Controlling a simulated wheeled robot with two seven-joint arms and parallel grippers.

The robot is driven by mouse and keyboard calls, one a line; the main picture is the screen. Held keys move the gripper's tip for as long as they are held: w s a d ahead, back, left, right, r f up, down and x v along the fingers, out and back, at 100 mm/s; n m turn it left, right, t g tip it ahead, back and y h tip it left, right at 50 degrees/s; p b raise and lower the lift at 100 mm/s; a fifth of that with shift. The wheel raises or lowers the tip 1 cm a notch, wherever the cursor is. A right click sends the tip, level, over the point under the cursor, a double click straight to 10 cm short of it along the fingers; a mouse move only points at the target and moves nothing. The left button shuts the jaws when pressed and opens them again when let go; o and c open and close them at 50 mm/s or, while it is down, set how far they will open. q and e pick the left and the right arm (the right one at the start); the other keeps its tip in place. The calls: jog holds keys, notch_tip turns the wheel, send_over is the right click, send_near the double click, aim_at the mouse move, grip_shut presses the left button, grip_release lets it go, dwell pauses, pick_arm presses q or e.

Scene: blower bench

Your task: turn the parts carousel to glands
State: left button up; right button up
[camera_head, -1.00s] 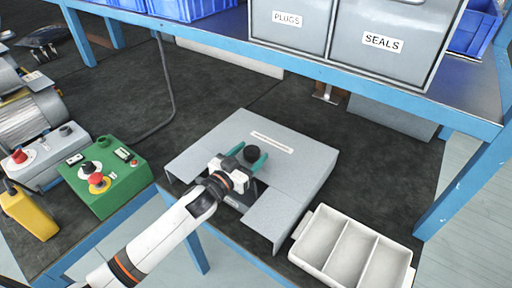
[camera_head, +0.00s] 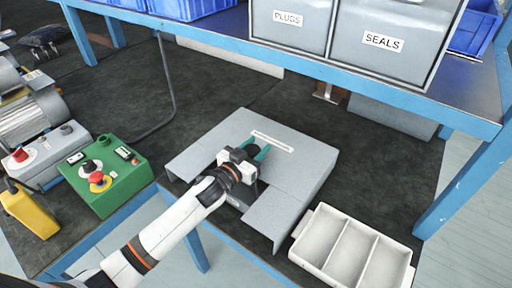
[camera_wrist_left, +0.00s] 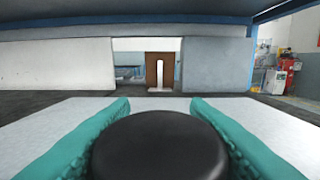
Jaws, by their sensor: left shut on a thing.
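The parts carousel appears as a low grey housing (camera_head: 308,163) on the dark bench mat, with a white label strip (camera_head: 272,141) too small to read. A round black knob stands on its top; it fills the lower middle of the left wrist view (camera_wrist_left: 160,146). My left gripper (camera_head: 257,152) reaches in from the front left and is shut on the black knob, with one teal finger on either side. Its fingers and body hide part of the knob and the housing's front opening. No "glands" marking is readable. My right gripper is not in view.
A white divided tray (camera_head: 314,212) sits right of the housing. A green control box (camera_head: 118,190) with red and black buttons and a yellow pendant (camera_head: 30,210) are at left. A blue-framed shelf (camera_head: 225,37) with bins marked PLUGS and SEALS overhangs the back.

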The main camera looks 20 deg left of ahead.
pick_arm(q)
jog(key=shift+n+t+y+b, duration=0.55)
jog(key=shift+n+y, duration=0.55)
jog(key=shift+y, duration=0.6)
jog(key=shift+a+n+y, duration=0.2)
jog(key=shift+n+y, duration=0.2)
jog(key=shift+y, duration=0.2)
jog(key=o, duration=1.4)
jog(key=shift+c, duration=0.2)
jog(key=s, duration=0.7)
jog(key=s+a+b, duration=0.1)
jog(key=s, duration=0.3)
jog(key=shift+s, duration=0.45)
